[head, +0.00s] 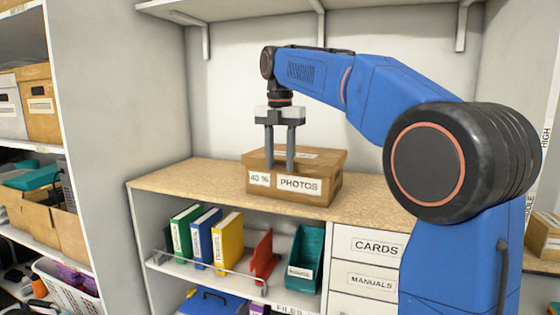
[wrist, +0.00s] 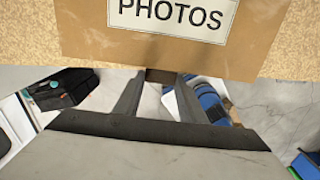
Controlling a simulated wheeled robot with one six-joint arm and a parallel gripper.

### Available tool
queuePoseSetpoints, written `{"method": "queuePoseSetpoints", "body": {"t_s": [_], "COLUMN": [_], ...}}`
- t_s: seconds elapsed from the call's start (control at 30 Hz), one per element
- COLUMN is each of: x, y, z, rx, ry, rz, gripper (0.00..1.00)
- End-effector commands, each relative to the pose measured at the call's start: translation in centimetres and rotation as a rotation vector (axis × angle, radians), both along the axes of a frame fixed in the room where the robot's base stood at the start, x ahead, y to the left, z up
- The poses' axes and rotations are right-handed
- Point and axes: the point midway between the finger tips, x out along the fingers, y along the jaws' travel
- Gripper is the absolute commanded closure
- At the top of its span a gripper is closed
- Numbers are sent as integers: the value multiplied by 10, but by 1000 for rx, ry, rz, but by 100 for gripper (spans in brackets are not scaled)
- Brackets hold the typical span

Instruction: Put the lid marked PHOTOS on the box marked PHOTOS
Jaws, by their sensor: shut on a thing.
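The brown box marked PHOTOS (head: 320,187) stands upright on the wooden counter, its label facing front. A brown lid (head: 325,160) lies over its top and looks about level; whether it is fully seated I cannot tell. The lid's top label is partly hidden in the head view. In the wrist view the lid (wrist: 90,40) shows its PHOTOS label at the top of the picture. My gripper (head: 281,167) points down at the lid's front edge. Its fingers (wrist: 158,78) are shut on a small brown tab at that edge. The fingers cover part of the lid and box front.
The counter (head: 205,178) is clear to the left of the box. Below it are upright binders (head: 200,238), a teal bin (head: 305,258) and drawers marked CARDS (head: 365,245) and MANUALS. A shelf (head: 240,8) hangs above. Another shelving unit with boxes (head: 40,103) stands left.

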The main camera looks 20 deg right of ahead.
Motion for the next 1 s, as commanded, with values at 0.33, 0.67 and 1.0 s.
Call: {"method": "queuePoseSetpoints", "body": {"t_s": [0.33, 0.67, 1.0], "x": [0, 0, 1], "y": [0, 0, 0], "z": [-3, -3, 24], "rx": [0, 0, 0], "ry": [0, 0, -1], "rz": [0, 0, 0], "gripper": [86, 44, 44]}}
